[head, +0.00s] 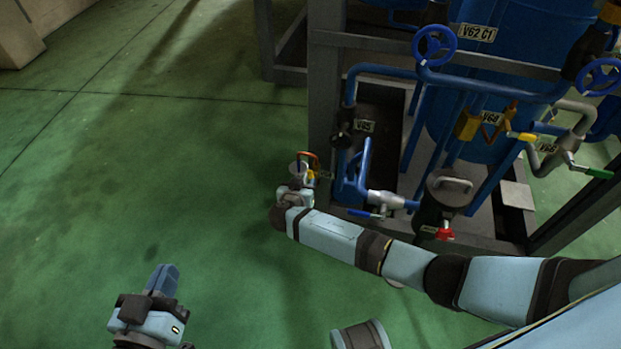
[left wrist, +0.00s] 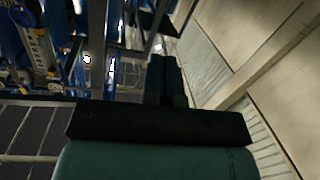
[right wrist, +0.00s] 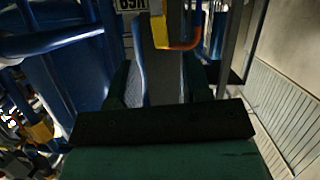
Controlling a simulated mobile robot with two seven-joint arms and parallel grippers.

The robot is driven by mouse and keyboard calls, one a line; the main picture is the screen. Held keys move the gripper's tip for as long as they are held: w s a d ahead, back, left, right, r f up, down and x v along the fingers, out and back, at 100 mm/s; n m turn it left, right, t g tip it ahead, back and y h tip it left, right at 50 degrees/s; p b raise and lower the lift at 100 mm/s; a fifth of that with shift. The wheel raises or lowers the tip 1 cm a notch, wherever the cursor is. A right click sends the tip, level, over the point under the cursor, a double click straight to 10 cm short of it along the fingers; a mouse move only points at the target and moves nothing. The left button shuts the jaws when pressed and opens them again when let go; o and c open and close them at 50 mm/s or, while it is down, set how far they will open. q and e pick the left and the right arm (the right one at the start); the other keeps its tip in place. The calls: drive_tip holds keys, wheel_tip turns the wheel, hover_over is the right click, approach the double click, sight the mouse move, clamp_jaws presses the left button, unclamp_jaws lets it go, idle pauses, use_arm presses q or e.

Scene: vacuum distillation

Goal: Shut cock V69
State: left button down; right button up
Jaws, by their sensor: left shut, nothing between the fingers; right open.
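Cock V69 is at the lower left of the blue rig. In the head view, its orange handle (head: 309,155) and yellow body (head: 311,176) show just beyond my right gripper (head: 298,172). In the right wrist view, the V69 label (right wrist: 131,5) appears upside down at the top edge, beside the yellow body (right wrist: 158,30) and the bent orange handle (right wrist: 185,46). The handle lies ahead of my open right fingers, and I cannot tell whether they touch it. My left gripper (head: 164,279) is shut and empty over the floor at lower left.
The rig's grey post (head: 323,100) stands close behind the cock. A blue-handled valve (head: 385,200) and a red knob (head: 445,232) are right of it, near my right arm. Labels V35 (head: 365,126) and V68 (head: 490,117) mark others. Green floor (head: 150,150) at left is clear.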

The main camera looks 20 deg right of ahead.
sight(310, 175)
drive_tip(key=b+x, duration=0.2)
drive_tip(key=x, duration=0.4)
drive_tip(key=shift+w+f+b, duration=0.1)
drive_tip(key=shift+f+b, duration=0.1)
drive_tip(key=shift+b, duration=0.15)
use_arm(q)
drive_tip(key=shift+s+d+r+t+h, duration=0.1)
drive_tip(key=shift+d+r+t+h, duration=0.3)
drive_tip(key=shift+r, duration=0.45)
drive_tip(key=shift+d+r+t+h, duration=0.25)
drive_tip(key=shift+r+t+h, duration=0.15)
drive_tip(key=shift+r, duration=0.4)
drive_tip(key=shift+s+d+r+t+h, duration=0.1)
drive_tip(key=shift+d+r+t+h, duration=0.25)
drive_tip(key=shift+r, duration=0.5)
use_arm(e)
drive_tip(key=shift+w+d+f, duration=0.1)
drive_tip(key=shift+w+d, duration=0.2)
drive_tip(key=shift+w, duration=0.15)
clamp_jaws()
